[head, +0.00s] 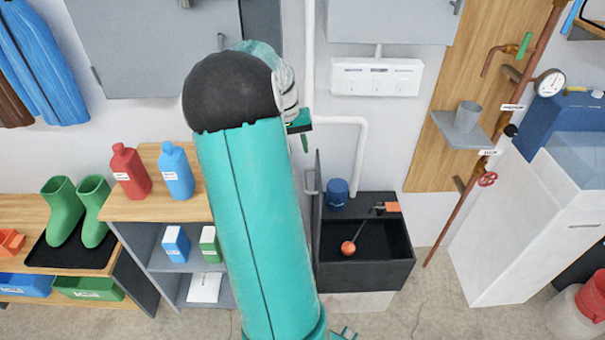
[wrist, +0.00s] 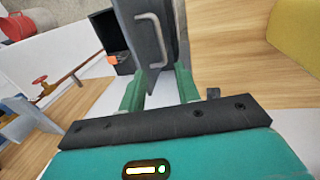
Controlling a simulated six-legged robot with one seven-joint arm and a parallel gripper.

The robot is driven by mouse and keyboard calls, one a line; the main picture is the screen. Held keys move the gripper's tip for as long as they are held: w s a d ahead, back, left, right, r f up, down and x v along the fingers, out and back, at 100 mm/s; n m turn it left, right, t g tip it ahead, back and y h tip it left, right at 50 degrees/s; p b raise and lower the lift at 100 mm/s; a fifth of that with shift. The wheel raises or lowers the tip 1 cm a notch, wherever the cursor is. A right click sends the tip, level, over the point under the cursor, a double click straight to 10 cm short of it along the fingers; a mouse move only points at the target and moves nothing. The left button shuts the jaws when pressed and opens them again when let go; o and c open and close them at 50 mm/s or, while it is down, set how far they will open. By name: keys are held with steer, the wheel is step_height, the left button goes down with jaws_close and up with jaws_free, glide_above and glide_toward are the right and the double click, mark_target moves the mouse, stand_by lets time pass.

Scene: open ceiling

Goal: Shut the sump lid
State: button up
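In the wrist view the lid (wrist: 136,30) and handle (wrist: 154,42) lie ahead of my gripper (wrist: 158,80). The green fingers are apart, with the lid's near corner showing between them; I cannot tell whether they touch it. In the head view my gripper (head: 301,128) is above the lid, partly hidden by my arm.
An orange float ball (head: 348,248) on a rod and a blue cap-like part (head: 337,190) are at the sump. A white pipe (head: 362,150) runs down behind. A shelf with bottles (head: 130,170) stands left; a white tank (head: 520,230) stands right.

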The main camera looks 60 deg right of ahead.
mark_target(305, 179)
steer(key=f, duration=0.3)
steer(key=s+f, duration=0.1)
steer(key=f, duration=0.7)
steer(key=shift+s+d, duration=0.35)
steer(key=shift+d, duration=0.05)
jaws_close()
